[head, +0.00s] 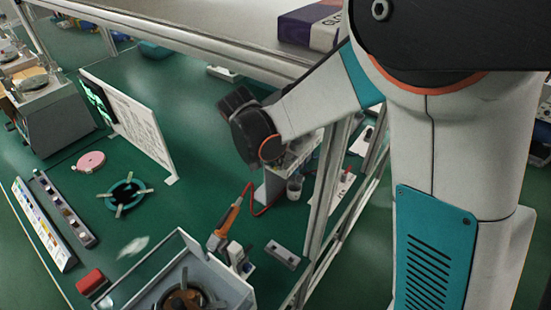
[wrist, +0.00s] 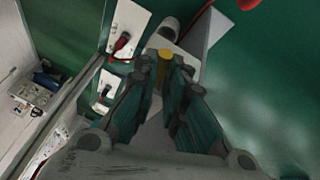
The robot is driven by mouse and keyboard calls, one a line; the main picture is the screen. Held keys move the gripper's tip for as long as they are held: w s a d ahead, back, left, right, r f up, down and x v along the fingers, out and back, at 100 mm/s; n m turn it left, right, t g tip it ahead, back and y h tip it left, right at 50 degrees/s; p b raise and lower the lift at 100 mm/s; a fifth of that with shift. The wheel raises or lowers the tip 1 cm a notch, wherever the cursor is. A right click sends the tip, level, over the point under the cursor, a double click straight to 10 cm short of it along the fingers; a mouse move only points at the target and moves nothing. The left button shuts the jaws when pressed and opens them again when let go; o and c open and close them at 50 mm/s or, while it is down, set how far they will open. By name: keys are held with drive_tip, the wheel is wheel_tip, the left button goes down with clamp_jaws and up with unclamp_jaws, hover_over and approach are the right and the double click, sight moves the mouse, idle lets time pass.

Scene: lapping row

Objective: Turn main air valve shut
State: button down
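In the wrist view my gripper (wrist: 163,72) points at a white fixture with its two dark fingers spread. A yellow round-ended part (wrist: 165,60) shows in the gap between the fingertips; I cannot tell whether they touch it. No label shows which part is the main air valve. In the head view my dark wrist hides the gripper's fingertips and most of a grey-white stand (head: 275,185) below it.
A red cable (head: 262,210) runs by an orange-handled tool (head: 228,220) on the green bench. An aluminium frame post (head: 325,190) rises close to the right, with a shelf (head: 200,30) above. A white panel (head: 140,125) stands left.

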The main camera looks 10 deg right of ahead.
drive_tip(key=shift+d+n, duration=0.1)
drive_tip(key=shift+n, duration=0.2)
drive_tip(key=shift+s+d+n+t+y+b, duration=0.15)
drive_tip(key=shift+d+n+t+y, duration=0.25)
drive_tip(key=shift+n, duration=0.75)
drive_tip(key=shift+s+d+n+t+y+b, duration=0.2)
drive_tip(key=shift+d+n+y, duration=0.25)
drive_tip(key=shift+n, duration=0.65)
drive_tip(key=shift+s+d+n+t+y+b, duration=0.1)
drive_tip(key=shift+d+n+t+y, duration=0.35)
drive_tip(key=shift+n, duration=0.7)
drive_tip(key=c, duration=1.7)
unclamp_jaws()
drive_tip(key=shift+o, duration=0.2)
drive_tip(key=shift+a, duration=0.1)
